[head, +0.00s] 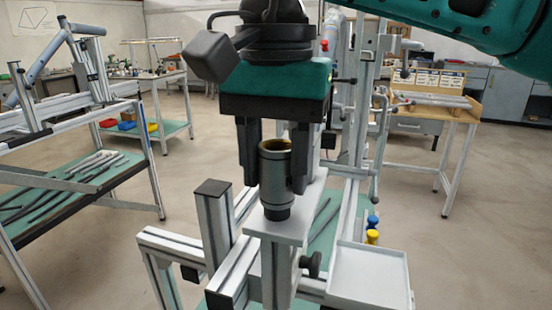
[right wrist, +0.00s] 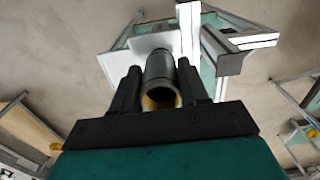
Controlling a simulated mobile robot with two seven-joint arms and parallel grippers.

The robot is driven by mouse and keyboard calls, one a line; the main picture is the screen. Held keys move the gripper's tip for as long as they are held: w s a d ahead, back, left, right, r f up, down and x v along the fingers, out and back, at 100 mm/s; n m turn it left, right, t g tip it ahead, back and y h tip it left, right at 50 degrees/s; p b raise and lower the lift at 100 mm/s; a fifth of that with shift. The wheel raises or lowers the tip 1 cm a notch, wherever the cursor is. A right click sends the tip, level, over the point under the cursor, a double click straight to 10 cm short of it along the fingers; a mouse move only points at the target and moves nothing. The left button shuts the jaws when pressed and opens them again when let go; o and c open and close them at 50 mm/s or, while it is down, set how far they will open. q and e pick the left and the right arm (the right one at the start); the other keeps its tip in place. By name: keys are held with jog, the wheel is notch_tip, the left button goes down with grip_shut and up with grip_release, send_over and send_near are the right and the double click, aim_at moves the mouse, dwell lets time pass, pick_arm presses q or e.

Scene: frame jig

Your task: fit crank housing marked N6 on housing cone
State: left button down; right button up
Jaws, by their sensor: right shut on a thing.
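The crank housing (head: 275,172) is a dark grey upright tube with a brass-coloured inside at its open top. My right gripper (head: 274,186) is shut on it, one black finger on each side. In the right wrist view the housing (right wrist: 160,75) also lies between the fingers (right wrist: 160,84). A short black piece (head: 277,213), apparently the housing cone, shows directly under the tube on the light grey plate (head: 300,226). I cannot tell whether the tube is seated on it or just above it. No N6 mark is legible. My left gripper is not in view.
An aluminium profile jig (head: 216,232) surrounds the plate, with a tall post left of the housing. An empty grey tray (head: 368,277) is at the lower right, near blue and yellow knobs (head: 372,230). A rack with rods (head: 85,180) stands left; a workbench (head: 432,108) stands behind right.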

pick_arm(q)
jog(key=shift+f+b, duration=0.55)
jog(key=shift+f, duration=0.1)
pick_arm(e)
jog(key=shift+f, duration=0.95)
jog(key=o, duration=1.2)
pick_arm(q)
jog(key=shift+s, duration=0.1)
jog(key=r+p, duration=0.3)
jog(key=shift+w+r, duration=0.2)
pick_arm(e)
notch_tip(320, 180, up, 13)
jog(key=shift+f, duration=0.1)
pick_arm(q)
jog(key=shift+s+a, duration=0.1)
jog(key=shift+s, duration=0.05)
